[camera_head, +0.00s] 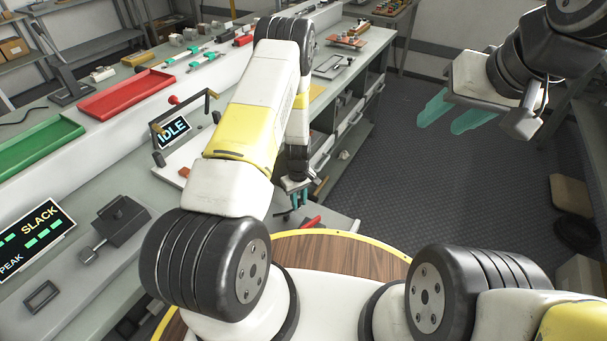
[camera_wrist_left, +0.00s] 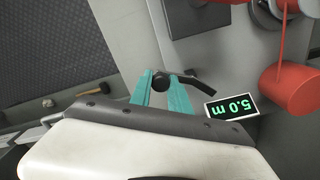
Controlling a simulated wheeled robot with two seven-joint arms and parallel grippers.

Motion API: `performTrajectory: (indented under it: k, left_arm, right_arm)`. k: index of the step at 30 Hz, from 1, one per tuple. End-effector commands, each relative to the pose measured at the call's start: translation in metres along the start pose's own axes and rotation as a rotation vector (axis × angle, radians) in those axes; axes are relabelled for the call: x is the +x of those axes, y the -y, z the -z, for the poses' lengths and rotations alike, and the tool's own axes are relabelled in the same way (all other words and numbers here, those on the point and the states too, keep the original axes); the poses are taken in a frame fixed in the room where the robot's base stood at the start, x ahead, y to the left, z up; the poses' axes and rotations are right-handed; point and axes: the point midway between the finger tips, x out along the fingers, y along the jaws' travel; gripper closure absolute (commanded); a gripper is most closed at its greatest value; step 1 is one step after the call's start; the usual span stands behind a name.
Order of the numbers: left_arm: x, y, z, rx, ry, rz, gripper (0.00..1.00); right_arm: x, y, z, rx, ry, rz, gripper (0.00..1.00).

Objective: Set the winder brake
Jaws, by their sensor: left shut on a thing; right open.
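In the left wrist view my left gripper (camera_wrist_left: 161,82) has its teal fingers on either side of a round black knob, shut on it. A curved black lever (camera_wrist_left: 200,83) runs right from the knob; I take it for the winder brake. In the head view my left gripper (camera_head: 292,201) is low at the bench edge, partly hidden by my arm, and the lever is not distinguishable. My right gripper (camera_head: 438,124) is open and empty over the floor.
An "IDLE" screen (camera_head: 172,133) with a crank-like frame stands left of my left arm. A "SLACK" panel (camera_head: 38,232), a red tray (camera_head: 127,93) and a green tray (camera_head: 38,143) lie further left.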

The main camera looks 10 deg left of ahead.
Motion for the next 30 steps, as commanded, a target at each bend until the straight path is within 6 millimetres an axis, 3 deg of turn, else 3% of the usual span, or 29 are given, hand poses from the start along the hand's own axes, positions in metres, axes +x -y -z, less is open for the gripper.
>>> performTrajectory:
  k: [15,30]
  left_arm:
    - [0.000,0.003,-0.024,0.430,0.000,-0.001,1.00]
    - [0.000,0.006,-0.032,0.585,0.000,-0.001,1.00]
  right_arm:
    - [0.000,0.000,0.000,0.000,0.000,0.000,0.56]
    - [0.000,0.000,0.000,0.000,0.000,0.000,0.56]
